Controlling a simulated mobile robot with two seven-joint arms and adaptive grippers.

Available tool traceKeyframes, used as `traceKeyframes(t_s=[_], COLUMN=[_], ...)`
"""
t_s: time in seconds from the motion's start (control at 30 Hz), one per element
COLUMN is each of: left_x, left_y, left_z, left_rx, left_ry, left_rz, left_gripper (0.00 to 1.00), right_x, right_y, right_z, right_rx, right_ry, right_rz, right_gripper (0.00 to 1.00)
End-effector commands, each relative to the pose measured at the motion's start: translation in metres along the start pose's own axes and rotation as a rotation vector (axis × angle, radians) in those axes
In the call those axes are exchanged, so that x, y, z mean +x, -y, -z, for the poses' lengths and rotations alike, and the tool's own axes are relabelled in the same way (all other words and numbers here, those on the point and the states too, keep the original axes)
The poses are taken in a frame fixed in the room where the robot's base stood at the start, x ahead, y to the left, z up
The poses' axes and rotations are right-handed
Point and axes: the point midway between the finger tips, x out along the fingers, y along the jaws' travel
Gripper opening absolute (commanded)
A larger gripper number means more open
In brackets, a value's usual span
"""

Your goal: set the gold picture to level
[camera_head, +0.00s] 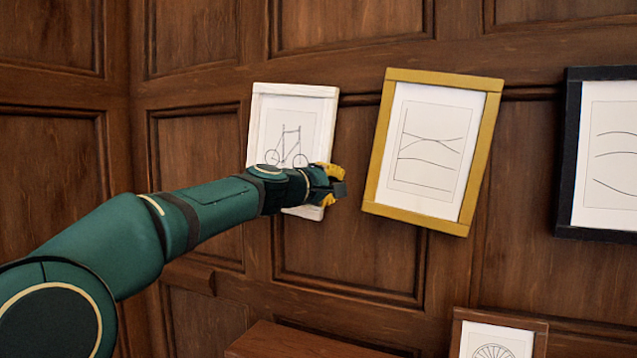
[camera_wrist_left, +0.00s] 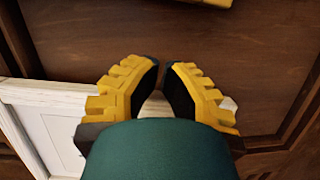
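The gold picture (camera_head: 476,160) hangs on the wall right of centre in the head view. It is tilted clockwise, its top leaning right and its lower edge sloping down to the right. A bit of its gold frame shows at the top edge of the left wrist view (camera_wrist_left: 208,2). My left gripper (camera_head: 338,180) is left of the gold picture's lower left side, apart from it, in front of the white picture's lower right corner. In the left wrist view its yellow fingers (camera_wrist_left: 162,68) have a narrow gap between the tips, with nothing held. My right gripper is not in view.
A white-framed picture (camera_head: 262,125) hangs left, partly behind my gripper; it also shows in the left wrist view (camera_wrist_left: 48,93). A black-framed picture (camera_head: 568,150) hangs right. A small brown-framed picture (camera_head: 540,340) is lower right. A wooden surface (camera_head: 285,343) stands below. Bare panelling separates the white and gold pictures.

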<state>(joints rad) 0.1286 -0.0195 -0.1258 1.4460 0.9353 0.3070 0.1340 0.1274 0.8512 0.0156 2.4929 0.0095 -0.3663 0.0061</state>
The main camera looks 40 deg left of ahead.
Motion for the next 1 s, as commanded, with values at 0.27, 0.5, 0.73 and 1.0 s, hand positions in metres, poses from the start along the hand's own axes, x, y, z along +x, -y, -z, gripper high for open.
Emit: traceKeyframes(t_s=[0.27,0.5,0.73,1.0], left_x=[0.011,0.013,0.013,0.016], left_y=[-0.001,0.000,0.000,0.015], left_z=[-0.032,-0.039,-0.039,-0.050], left_rx=[0.001,0.001,0.001,-0.069], left_ry=[0.001,-0.001,0.000,0.002], left_rz=[0.000,-0.001,-0.001,-0.018], left_gripper=[0.00,0.00,0.00,0.00], right_x=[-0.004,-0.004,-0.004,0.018], right_y=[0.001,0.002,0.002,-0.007], right_z=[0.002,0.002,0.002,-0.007], right_rx=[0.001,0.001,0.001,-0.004], right_ry=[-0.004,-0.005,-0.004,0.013], right_rz=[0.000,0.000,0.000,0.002], right_gripper=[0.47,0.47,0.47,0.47])
